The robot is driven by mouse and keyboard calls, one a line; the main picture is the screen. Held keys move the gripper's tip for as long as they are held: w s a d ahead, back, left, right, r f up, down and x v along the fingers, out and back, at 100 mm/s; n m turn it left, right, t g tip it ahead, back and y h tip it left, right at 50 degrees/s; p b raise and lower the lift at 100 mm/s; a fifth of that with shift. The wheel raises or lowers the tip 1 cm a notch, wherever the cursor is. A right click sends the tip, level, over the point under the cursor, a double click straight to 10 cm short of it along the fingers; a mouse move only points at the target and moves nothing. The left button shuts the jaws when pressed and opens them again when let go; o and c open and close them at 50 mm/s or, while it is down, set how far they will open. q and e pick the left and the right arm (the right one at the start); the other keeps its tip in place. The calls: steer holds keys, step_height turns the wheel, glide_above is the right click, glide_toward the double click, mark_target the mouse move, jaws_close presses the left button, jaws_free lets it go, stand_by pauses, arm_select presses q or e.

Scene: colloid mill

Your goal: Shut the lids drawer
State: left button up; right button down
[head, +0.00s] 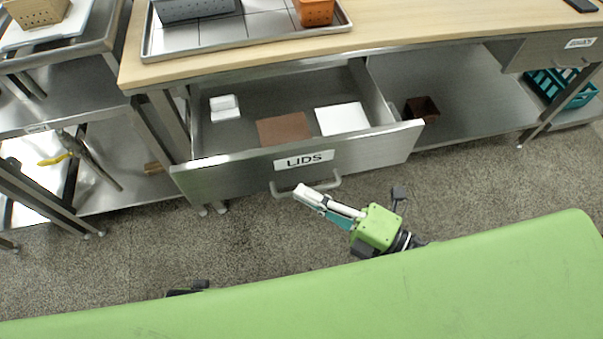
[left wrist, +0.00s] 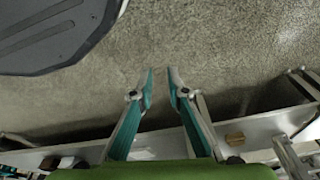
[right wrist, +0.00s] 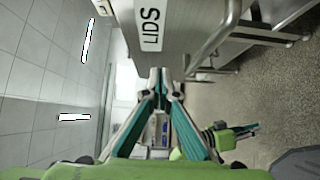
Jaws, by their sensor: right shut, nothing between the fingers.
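The lids drawer (head: 225,180) is pulled out from under the wooden-topped bench, its front labelled LIDS. Its label also shows in the right wrist view (right wrist: 150,24). Inside lie a brown lid (head: 284,129), a white lid (head: 342,119) and a small white item (head: 225,107). A bar handle (head: 334,183) sits on its front. My right gripper (head: 302,192) is shut and empty, its tips overlapping the handle in the head view; I cannot tell whether they touch. My left gripper (left wrist: 160,72) is open and empty above the floor.
A tray (head: 245,40) with bins stands on the bench top. A brown box (head: 422,108) sits on the lower shelf right of the drawer, and a teal crate (head: 560,88) is farther right. A metal cart (head: 62,85) stands left.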

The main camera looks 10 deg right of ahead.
mark_target(284, 168)
arm_select(q)
steer(key=shift+s+f, duration=0.15)
steer(key=shift+f, duration=0.25)
arm_select(e)
steer(key=shift+w+a, duration=0.15)
steer(key=shift+w, duration=0.95)
steer(key=shift+w+a, duration=0.1)
steer(key=shift+w, duration=0.95)
